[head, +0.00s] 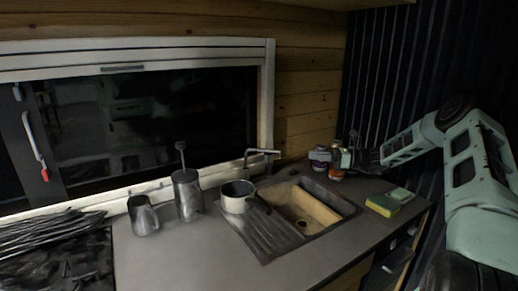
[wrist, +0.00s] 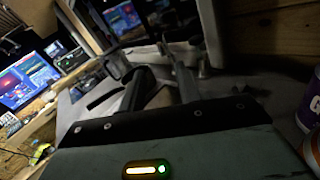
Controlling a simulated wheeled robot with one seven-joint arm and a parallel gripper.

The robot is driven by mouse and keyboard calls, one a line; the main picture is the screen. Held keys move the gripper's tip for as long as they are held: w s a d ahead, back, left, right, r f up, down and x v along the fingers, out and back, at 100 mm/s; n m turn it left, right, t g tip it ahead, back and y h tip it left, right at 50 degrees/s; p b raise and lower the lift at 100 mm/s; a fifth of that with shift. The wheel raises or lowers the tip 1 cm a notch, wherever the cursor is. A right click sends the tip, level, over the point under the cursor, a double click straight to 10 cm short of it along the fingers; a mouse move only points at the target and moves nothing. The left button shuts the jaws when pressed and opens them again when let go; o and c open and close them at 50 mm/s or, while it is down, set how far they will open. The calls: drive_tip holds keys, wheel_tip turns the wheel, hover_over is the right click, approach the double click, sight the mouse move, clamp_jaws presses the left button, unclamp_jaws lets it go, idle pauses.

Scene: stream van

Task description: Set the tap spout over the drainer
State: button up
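The tap (head: 262,153) stands at the back edge of the sink, below the window's right end, with its spout roughly level. The ribbed metal drainer (head: 270,236) is on the left of the sink, and the tan-looking basin (head: 302,206) is on the right. A light pot (head: 238,196) with a dark handle stands at the drainer's back left. My gripper (head: 352,158) is at the back right of the counter, beside some jars and well to the right of the tap. In the wrist view my gripper (wrist: 158,82) shows two fingers apart with nothing clearly held.
Jars (head: 320,154) and an orange-labelled jar (head: 337,173) stand close to my gripper; a purple can (wrist: 310,105) is at the wrist view's right. A sponge (head: 382,205) lies right of the sink. A jug (head: 143,215) and canister (head: 187,194) stand left. The front counter is clear.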

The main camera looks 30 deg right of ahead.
sight(269, 151)
drive_tip(key=p+x, duration=0.4)
drive_tip(key=x, duration=1.2)
drive_tip(key=shift+r, duration=0.15)
drive_tip(key=shift+w+a+p, duration=0.3)
drive_tip(key=shift+w+a, duration=0.15)
clamp_jaws()
